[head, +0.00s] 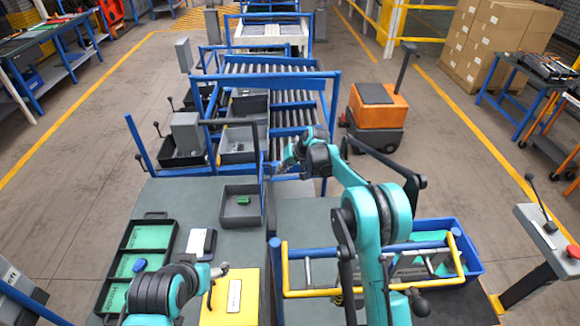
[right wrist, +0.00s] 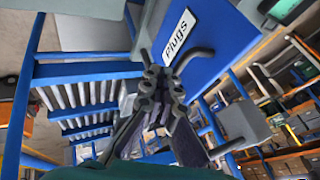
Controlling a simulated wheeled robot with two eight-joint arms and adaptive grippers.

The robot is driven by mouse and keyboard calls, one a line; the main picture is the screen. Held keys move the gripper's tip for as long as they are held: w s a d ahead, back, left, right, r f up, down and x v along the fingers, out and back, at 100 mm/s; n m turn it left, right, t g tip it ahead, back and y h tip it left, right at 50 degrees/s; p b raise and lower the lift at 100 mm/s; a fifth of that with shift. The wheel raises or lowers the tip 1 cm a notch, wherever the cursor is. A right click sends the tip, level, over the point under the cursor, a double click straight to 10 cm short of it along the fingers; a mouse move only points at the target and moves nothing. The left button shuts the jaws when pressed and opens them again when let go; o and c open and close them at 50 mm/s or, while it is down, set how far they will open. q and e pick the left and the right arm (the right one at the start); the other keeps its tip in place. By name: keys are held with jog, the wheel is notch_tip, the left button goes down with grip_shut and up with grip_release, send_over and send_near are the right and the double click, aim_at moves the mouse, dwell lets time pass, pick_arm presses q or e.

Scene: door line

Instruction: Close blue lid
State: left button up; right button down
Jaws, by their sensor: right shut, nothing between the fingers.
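A blue panel (right wrist: 207,45) with a white "Plugs" label fills the upper middle of the right wrist view; it looks like the blue lid, standing tilted. A dark bar handle (right wrist: 194,56) lies in front of it. My right gripper (right wrist: 160,82) is shut and empty close to this panel; I cannot tell whether it touches. In the head view my right gripper (head: 280,169) is near the roller conveyor's front end, where the lid cannot be made out clearly. My left gripper (head: 221,271) is low at the left, beside a yellow lid (head: 216,305); its jaws are unclear.
A grey bin (head: 230,211) with a green part stands left of my right gripper. A black tray (head: 124,265) with green compartments lies at left. The blue-framed roller conveyor (head: 270,69) is ahead. A blue crate (head: 472,268) and an orange cart (head: 381,112) are at right.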

jog(key=shift+a+f, duration=0.15)
jog(key=shift+a, duration=0.25)
